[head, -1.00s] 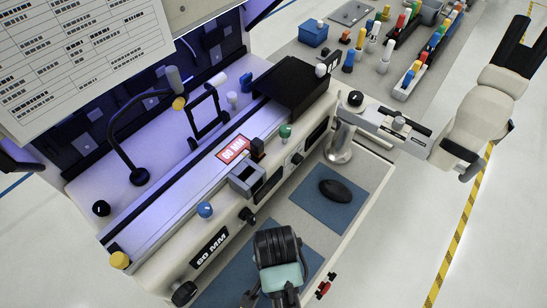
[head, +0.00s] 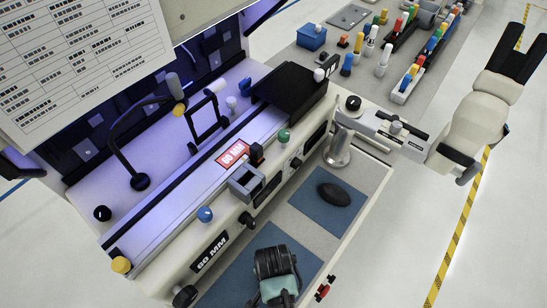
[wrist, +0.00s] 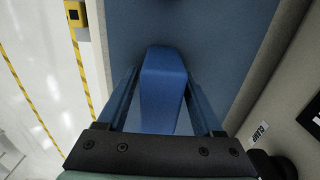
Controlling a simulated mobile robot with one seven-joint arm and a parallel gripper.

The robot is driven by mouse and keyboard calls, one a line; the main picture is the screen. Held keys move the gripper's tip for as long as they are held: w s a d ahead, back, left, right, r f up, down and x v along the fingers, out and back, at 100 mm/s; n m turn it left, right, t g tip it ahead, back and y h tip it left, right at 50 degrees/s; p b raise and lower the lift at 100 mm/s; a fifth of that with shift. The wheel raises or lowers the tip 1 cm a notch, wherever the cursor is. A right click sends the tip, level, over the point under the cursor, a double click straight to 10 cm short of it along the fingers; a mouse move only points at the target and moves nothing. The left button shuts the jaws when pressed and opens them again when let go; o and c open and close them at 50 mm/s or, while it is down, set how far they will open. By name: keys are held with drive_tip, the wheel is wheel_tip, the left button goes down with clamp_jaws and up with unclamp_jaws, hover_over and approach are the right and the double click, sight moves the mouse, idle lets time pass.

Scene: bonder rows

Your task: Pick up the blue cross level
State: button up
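The blue cross level (wrist: 163,92) shows in the wrist view as a rounded blue block between the two fingers of my gripper (wrist: 162,76). The fingers stand on either side of it, apart, with a narrow gap at the left; contact on the right is hard to tell. The block is over the blue mat (wrist: 215,38). In the head view my wrist (head: 275,270) is above the front mat (head: 238,272) and hides the level and the fingertips.
The bonder's cream front panel (head: 175,262) with knobs rises beside the mat. A black mouse (head: 333,194) lies on another blue mat to the right. A red fitting (head: 322,292) is at the bench's front edge.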

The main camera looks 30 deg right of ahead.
clamp_jaws()
